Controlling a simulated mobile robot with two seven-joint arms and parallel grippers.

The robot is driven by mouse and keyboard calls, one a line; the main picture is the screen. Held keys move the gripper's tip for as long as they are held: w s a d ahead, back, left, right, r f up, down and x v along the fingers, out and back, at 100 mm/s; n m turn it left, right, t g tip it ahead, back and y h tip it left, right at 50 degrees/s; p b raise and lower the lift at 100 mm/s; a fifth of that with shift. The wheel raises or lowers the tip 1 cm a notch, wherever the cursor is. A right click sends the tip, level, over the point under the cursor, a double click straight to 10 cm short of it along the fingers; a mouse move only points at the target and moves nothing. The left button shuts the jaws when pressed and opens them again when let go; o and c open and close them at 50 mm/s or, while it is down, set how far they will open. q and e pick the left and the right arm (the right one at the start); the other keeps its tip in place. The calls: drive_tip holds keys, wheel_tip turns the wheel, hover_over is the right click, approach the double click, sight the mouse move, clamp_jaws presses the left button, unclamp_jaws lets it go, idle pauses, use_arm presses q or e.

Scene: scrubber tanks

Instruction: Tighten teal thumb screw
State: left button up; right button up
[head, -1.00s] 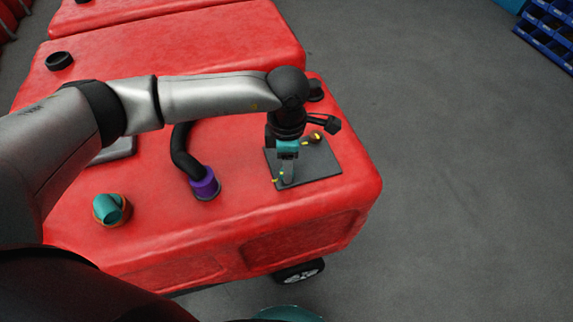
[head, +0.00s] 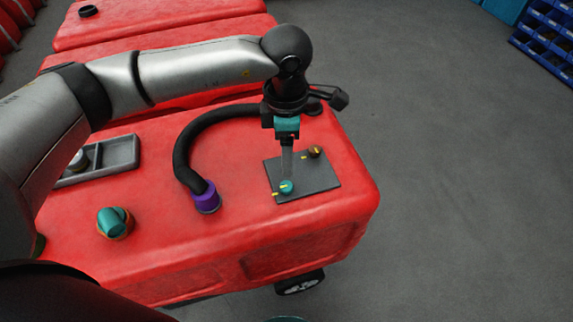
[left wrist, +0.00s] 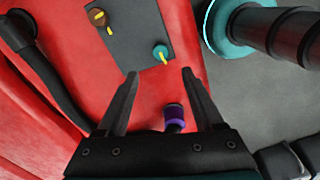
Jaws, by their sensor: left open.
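The teal thumb screw (head: 286,187) with a yellow stripe sits on a dark plate (head: 325,180) on top of the red tank. A yellow mark lies on the plate beside it. My left gripper (head: 287,175) is open, points down and is empty above the screw. In the left wrist view the teal screw (left wrist: 160,53) shows just beyond and between the spread fingertips (left wrist: 158,73), apart from them. The fingers hide part of the screw's surroundings in the head view. My right gripper is not in view.
A brown knob (head: 315,151) with a yellow stripe is on the same plate. A black hose (head: 187,150) with a purple collar (head: 207,198) arches left of the plate. A teal fitting (head: 115,222) and a grey tray (head: 117,154) are further left. Grey floor is open at right.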

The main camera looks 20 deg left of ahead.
use_arm(q)
wheel_tip(320, 180, up, 5)
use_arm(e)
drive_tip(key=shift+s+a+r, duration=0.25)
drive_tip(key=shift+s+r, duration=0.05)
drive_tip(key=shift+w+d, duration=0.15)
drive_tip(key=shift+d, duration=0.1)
use_arm(q)
drive_tip(key=shift+s+f, duration=0.1)
